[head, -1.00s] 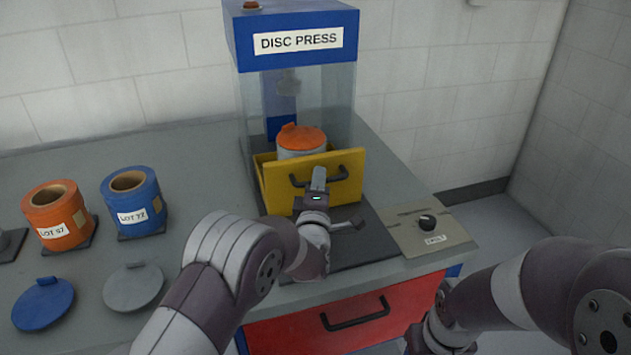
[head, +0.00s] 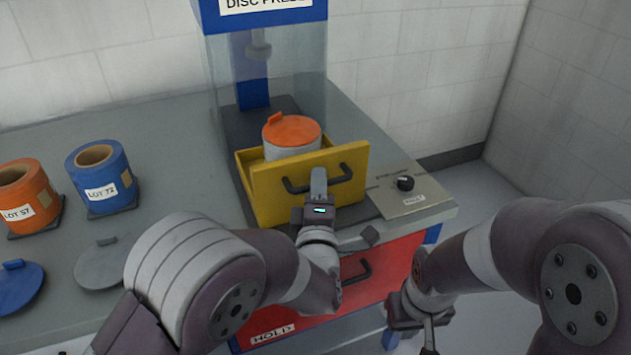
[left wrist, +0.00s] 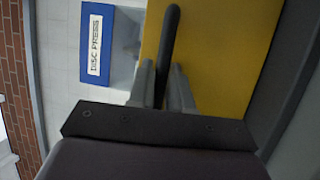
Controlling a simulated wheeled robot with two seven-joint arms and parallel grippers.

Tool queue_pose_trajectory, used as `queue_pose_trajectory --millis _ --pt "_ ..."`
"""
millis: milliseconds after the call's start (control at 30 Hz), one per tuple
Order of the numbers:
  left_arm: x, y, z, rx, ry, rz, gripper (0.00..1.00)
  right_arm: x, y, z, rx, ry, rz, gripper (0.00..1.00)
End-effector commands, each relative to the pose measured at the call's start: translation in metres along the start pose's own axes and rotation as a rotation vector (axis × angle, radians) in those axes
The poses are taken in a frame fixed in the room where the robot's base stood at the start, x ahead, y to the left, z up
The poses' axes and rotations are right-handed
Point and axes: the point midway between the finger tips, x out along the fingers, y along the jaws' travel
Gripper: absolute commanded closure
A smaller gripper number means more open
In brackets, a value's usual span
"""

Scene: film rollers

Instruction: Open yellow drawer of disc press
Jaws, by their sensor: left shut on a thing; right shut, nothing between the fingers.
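The disc press (head: 262,70) stands at the back of the bench, a blue frame with clear walls. Its yellow drawer (head: 268,203) sticks out toward me, pulled part way out. A grey canister with an orange lid (head: 291,130) sits in the drawer. My left gripper (head: 318,180) is shut on the black drawer handle (head: 345,174); the left wrist view shows the handle bar (left wrist: 168,55) between its fingers, with the yellow front behind. My right gripper (head: 428,335) is low at the right, shut and empty, away from the drawer.
On the bench at left are an orange roller (head: 25,197) and a blue roller (head: 101,177), with a blue lid (head: 18,287) and a grey lid (head: 103,264) in front. A panel with a black knob (head: 405,183) lies right of the drawer. A red drawer (head: 375,275) is below the bench top.

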Motion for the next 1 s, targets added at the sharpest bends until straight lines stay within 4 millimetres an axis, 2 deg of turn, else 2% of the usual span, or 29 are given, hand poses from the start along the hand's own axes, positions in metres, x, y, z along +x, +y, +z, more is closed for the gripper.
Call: queue_pose_trajectory --millis 233,267,300,333,667,767,1000 --pt "0.000 -0.001 0.000 0.001 0.000 -0.003 1.00 0.000 0.000 0.000 0.000 0.000 0.000 1.00" --pt "0.000 -0.001 0.000 0.001 0.000 -0.003 0.78 0.000 0.000 0.000 0.000 0.000 0.000 1.00" --pt "0.000 -0.001 0.000 0.001 0.000 -0.003 0.65 0.000 0.000 0.000 0.000 0.000 0.000 1.00" --pt "0.000 -0.001 0.000 0.001 0.000 -0.002 0.60 0.000 0.000 0.000 0.000 0.000 0.000 1.00" --pt "-0.004 0.000 0.000 0.000 -0.001 -0.001 0.60 0.000 0.000 0.000 0.000 0.000 0.000 1.00" --pt "-0.022 -0.001 0.001 0.001 -0.004 -0.001 0.60 0.001 0.000 0.000 0.000 0.000 0.000 1.00" --pt "-0.088 -0.001 0.002 0.001 -0.007 -0.002 0.60 0.003 0.000 0.000 0.000 0.000 0.000 1.00"
